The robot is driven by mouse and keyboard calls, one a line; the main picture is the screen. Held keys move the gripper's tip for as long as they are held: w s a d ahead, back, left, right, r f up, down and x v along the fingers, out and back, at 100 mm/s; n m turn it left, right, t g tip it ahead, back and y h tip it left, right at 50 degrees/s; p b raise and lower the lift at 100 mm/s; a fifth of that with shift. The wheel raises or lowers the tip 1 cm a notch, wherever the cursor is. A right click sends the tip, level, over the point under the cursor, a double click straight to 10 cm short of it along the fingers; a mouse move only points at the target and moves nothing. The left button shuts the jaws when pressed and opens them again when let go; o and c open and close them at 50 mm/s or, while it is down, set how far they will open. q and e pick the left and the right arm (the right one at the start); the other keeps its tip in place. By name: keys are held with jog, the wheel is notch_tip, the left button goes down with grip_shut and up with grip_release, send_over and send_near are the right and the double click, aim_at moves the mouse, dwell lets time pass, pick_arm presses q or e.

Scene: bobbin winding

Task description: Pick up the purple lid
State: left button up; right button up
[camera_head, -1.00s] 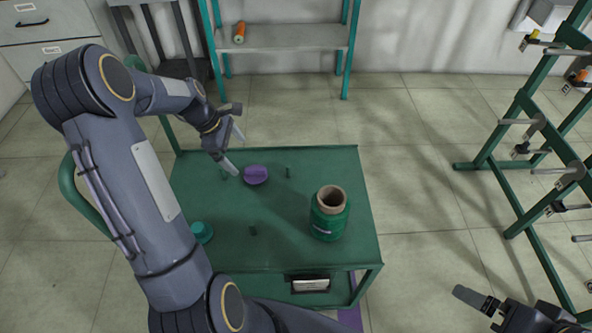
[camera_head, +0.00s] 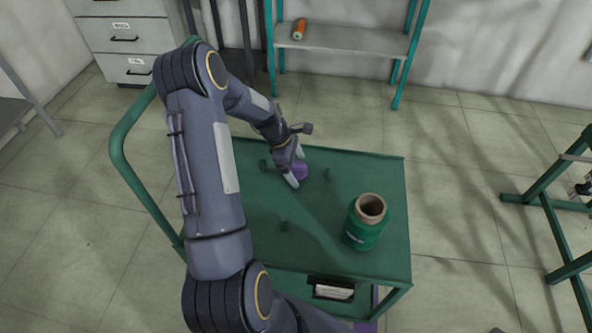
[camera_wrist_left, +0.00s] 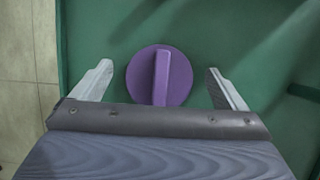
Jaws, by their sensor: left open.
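The purple lid (camera_head: 301,171) lies on the green cart top, near its far side. In the left wrist view the lid (camera_wrist_left: 145,75) is a round disc with a raised bar across its middle. My left gripper (camera_head: 296,167) is open at the lid. In the wrist view its two fingers (camera_wrist_left: 158,72) stand on either side of the lid, with a gap on each side. The fingers partly hide the lid in the head view. Of my right gripper only a small dark tip (camera_head: 497,330) seems to show at the bottom edge.
A shelf (camera_head: 345,42) with an orange bobbin (camera_head: 299,29) is behind. A green rack (camera_head: 560,225) stands at right.

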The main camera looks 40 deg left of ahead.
pick_arm(q)
jog(key=shift+c, duration=0.3)
jog(key=c, duration=1)
jog(key=shift+r, duration=0.1)
